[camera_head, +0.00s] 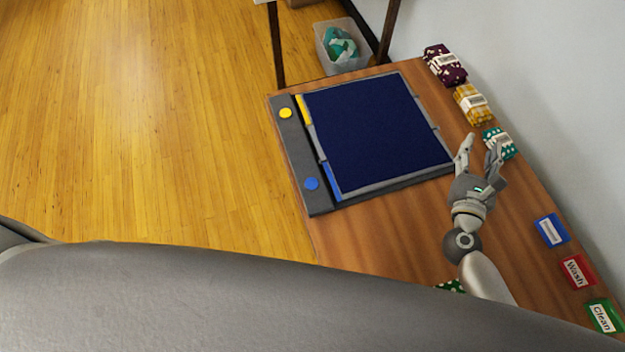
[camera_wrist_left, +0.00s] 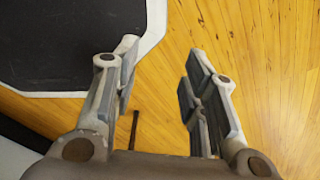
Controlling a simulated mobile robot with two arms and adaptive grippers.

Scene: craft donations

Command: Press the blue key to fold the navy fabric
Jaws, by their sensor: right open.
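The navy fabric (camera_head: 374,133) lies flat and spread on the folding board (camera_head: 385,185), which rests on the wooden table. The blue key (camera_head: 311,184) is a round button at the near end of the board's dark left strip. A yellow key (camera_head: 285,113) sits at the strip's far end. My right gripper (camera_head: 480,146) is open and empty, over the table to the right of the board, apart from both keys. My left gripper (camera_wrist_left: 158,82) shows only in the left wrist view, open and empty above the wooden floor.
Folded fabric bundles in purple (camera_head: 444,66), yellow (camera_head: 472,104) and teal (camera_head: 499,142) line the table's right edge. Blue (camera_head: 551,231), red (camera_head: 577,271) and green (camera_head: 604,316) labelled blocks lie nearer. A bin (camera_head: 326,57) with teal cloth stands beyond the table.

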